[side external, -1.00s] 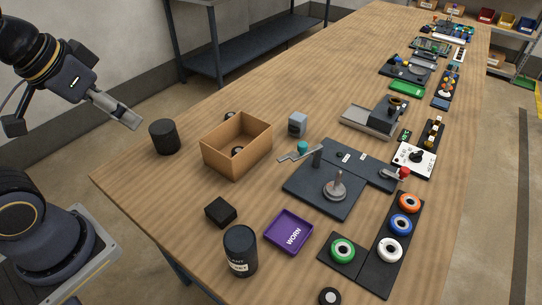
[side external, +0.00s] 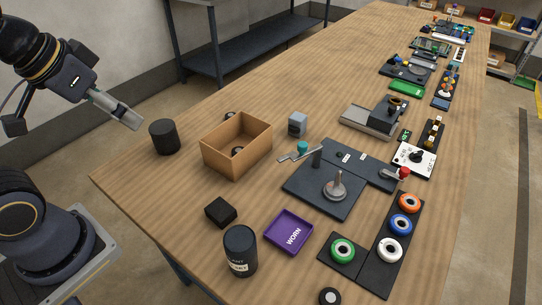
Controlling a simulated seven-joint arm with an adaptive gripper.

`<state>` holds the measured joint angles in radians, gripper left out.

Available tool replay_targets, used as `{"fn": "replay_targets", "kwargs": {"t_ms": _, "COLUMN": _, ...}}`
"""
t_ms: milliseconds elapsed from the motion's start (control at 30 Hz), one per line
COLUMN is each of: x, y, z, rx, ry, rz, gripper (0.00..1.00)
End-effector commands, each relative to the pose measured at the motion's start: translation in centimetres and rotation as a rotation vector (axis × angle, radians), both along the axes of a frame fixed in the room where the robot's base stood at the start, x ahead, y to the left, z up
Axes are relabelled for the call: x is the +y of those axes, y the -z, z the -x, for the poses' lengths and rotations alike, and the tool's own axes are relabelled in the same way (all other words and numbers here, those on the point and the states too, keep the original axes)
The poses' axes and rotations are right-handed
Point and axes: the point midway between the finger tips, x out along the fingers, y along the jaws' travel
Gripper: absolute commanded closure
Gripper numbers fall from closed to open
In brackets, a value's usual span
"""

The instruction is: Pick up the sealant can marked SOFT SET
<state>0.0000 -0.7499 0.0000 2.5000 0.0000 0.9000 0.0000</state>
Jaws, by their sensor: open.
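A dark can (side external: 240,250) stands upright near the front edge of the table, left of the purple tray. It has a white label low on its side; the lettering is only partly legible, so I cannot confirm that it reads SOFT SET. A second dark can (side external: 164,137) stands upright near the table's left edge, with no label showing on the visible side. My gripper (side external: 132,120) is at the upper left, above and left of the second can, apart from both cans. It is open and holds nothing.
A cardboard box (side external: 222,160) stands right of the second can. A black block (side external: 221,212) and a purple WORN tray (side external: 282,238) lie near the labelled can. A dark fixture plate (side external: 310,198) and a colored-ring board (side external: 376,270) are to the right.

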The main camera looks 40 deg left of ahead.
Motion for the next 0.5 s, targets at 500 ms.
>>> {"fn": "replay_targets", "kwargs": {"t_ms": 500, "x": 0.01, "y": -0.22, "z": -0.02, "rx": 0.000, "ry": 0.237, "rz": -0.128, "gripper": 0.09}}
